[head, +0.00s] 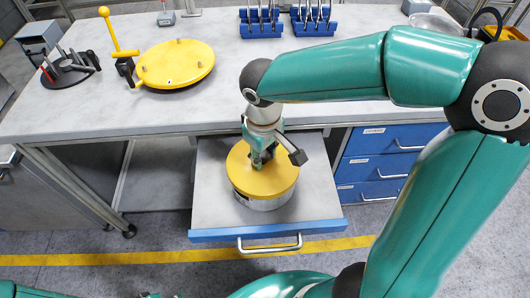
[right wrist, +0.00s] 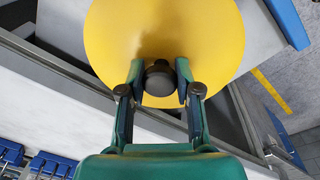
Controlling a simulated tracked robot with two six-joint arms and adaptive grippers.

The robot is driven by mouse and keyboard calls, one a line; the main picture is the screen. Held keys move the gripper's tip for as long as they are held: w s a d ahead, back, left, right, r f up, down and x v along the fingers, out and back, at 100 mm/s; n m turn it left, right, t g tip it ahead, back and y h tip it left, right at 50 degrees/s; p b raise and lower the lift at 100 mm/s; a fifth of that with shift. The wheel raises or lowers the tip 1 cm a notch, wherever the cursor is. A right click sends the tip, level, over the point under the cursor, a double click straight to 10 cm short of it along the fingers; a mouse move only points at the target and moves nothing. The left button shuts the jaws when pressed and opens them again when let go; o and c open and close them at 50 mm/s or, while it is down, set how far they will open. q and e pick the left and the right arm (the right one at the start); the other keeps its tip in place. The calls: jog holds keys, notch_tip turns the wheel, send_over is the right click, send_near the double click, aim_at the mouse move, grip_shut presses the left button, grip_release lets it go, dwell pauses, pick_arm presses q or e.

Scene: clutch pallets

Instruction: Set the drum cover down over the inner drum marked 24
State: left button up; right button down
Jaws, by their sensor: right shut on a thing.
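The drum cover (head: 262,176) is a round yellow disc with a dark knob (right wrist: 160,79) at its middle. My right gripper (head: 262,158) points down on it, its fingers shut on the knob, as the right wrist view shows. Below the yellow disc a silver-grey metal side (head: 262,204) shows over the pull-out drawer top. I cannot tell whether this is the cover's skirt or a drum under it. No 24 marking can be read; the cover hides what is beneath. Only small dark and teal bits, possibly my left gripper (head: 150,295), show at the bottom edge.
The drawer (head: 212,207) is pulled out under the grey workbench (head: 110,95). On the bench are a yellow plate with pegs (head: 190,58), a yellow-handled lever (head: 113,35), a tool stand (head: 70,72) and blue racks (head: 262,27). Blue drawers (head: 375,165) stand at right.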

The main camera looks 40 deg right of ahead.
jog(key=c, duration=0.7)
grip_release()
jog(key=shift+r, duration=0.1)
jog(key=shift+r+p, duration=3.7)
jog(key=shift+r, duration=0.75)
jog(key=shift+f, duration=0.1)
